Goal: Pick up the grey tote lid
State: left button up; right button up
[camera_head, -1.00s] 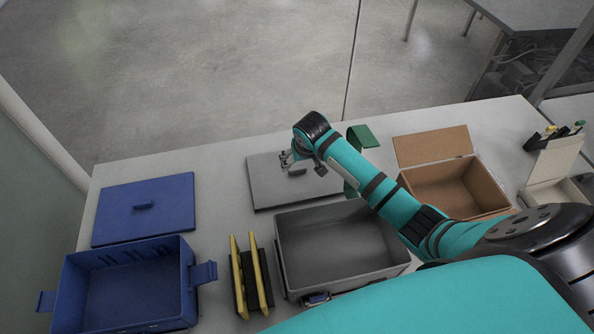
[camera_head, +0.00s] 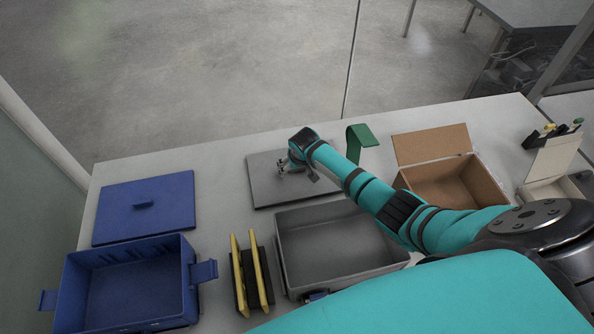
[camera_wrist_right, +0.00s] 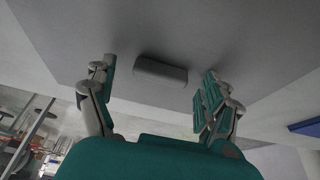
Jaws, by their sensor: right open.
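The grey tote lid (camera_head: 262,176) lies flat on the table behind the open grey tote (camera_head: 289,258). My right gripper (camera_head: 281,167) is over the lid, its arm reaching in from the right. In the right wrist view the lid (camera_wrist_right: 230,40) fills the upper part, with its raised grey handle (camera_wrist_right: 160,72) between the two fingers. My right gripper (camera_wrist_right: 158,85) is open there, one finger on each side of the handle and apart from it. My left gripper does not show in either view.
A blue lid (camera_head: 120,222) and a blue tote (camera_head: 178,265) are at the left. A yellow-edged black rack (camera_head: 240,290) stands between the totes. A green stand (camera_head: 362,135) and a cardboard box (camera_head: 440,186) are right of the lid. White table shows between them.

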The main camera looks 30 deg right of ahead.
jog(key=shift+s, duration=0.1)
jog(key=c, duration=1.4)
jog(key=shift+r, duration=0.15)
